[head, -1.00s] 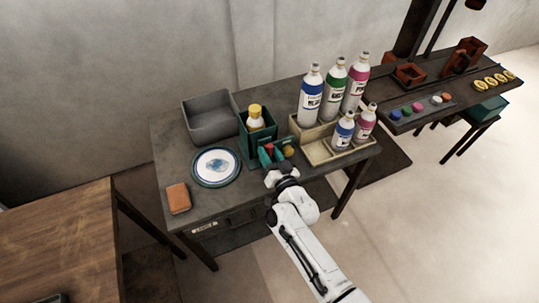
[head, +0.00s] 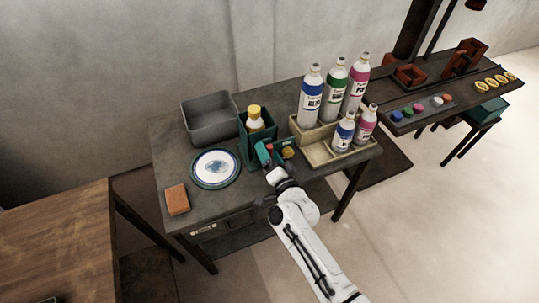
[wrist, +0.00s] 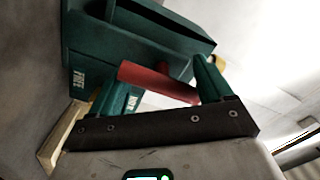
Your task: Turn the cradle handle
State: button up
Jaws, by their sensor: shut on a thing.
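The green cradle (head: 246,150) stands on the dark table and holds a white bottle (head: 255,122) with a yellow cap, upright. The cradle's green body (wrist: 140,35) fills the top of the wrist view. Its red handle (wrist: 158,82) is a short bar lying across between my two green fingers. My gripper (head: 267,154) is at the cradle's front and shut on the red handle. The fingers largely hide the handle in the head view. Part of a white-lettered label shows beside the left finger in the wrist view.
A yellow ball-like knob (head: 288,152) is just right of my gripper. A wooden rack (head: 330,150) with several labelled bottles stands further right. A grey bin (head: 208,122), a blue-rimmed plate (head: 215,184) and an orange block (head: 177,200) lie left.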

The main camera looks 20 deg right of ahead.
jog(key=shift+o, duration=0.2)
jog(key=shift+d+m, duration=0.15)
jog(key=shift+m, duration=0.15)
jog(key=o, duration=0.9)
jog(key=shift+c, duration=0.2)
jog(key=shift+s, duration=0.25)
jog(key=s+p, duration=0.1)
jog(key=s, duration=0.9)
jog(key=shift+s, duration=0.15)
